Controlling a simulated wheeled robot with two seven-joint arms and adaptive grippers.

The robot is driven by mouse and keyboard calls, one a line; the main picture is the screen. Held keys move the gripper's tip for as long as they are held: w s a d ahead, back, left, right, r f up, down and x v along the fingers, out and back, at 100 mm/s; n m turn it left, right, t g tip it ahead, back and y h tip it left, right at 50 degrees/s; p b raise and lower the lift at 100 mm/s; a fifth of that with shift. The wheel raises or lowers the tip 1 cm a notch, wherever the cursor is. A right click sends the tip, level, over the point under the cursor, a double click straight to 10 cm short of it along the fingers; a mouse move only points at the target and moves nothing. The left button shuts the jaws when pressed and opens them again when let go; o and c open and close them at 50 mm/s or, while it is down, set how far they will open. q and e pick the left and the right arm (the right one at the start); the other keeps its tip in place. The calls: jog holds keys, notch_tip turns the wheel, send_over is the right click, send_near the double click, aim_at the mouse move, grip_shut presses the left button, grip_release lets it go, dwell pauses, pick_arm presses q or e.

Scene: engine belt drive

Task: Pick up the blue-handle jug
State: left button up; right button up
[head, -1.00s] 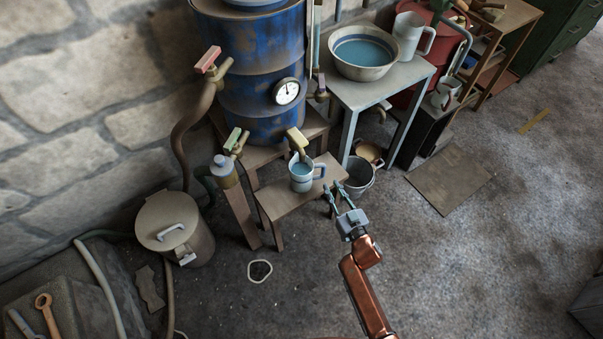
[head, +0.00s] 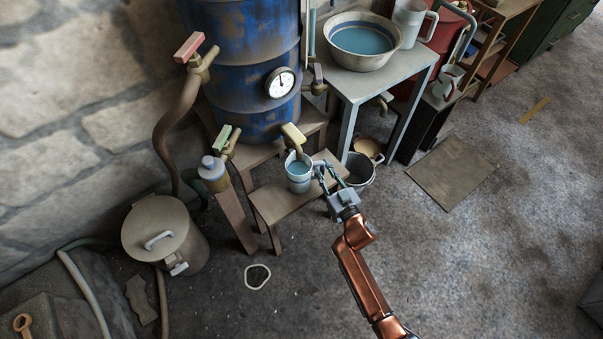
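The jug (head: 299,177) is pale with blue liquid in it. It stands upright on a small wooden bench (head: 275,206), under a brass tap with a yellow handle (head: 293,134). Its handle side faces right, towards my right gripper (head: 326,169). That gripper's two fingers are apart, with the fingertips at the handle. The fingers largely cover the handle, and I cannot tell whether they touch it. My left gripper is not in view.
A blue drum (head: 240,85) with a gauge stands behind the bench. A metal bucket (head: 359,170) is close behind my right gripper. A grey table (head: 405,72) bears a basin (head: 362,42). A lidded can (head: 160,232) stands at left. The floor at right is mostly clear.

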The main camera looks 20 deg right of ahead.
jog(key=shift+w, duration=0.15)
jog(key=shift+c, duration=0.6)
grip_shut()
jog(key=shift+r, duration=0.15)
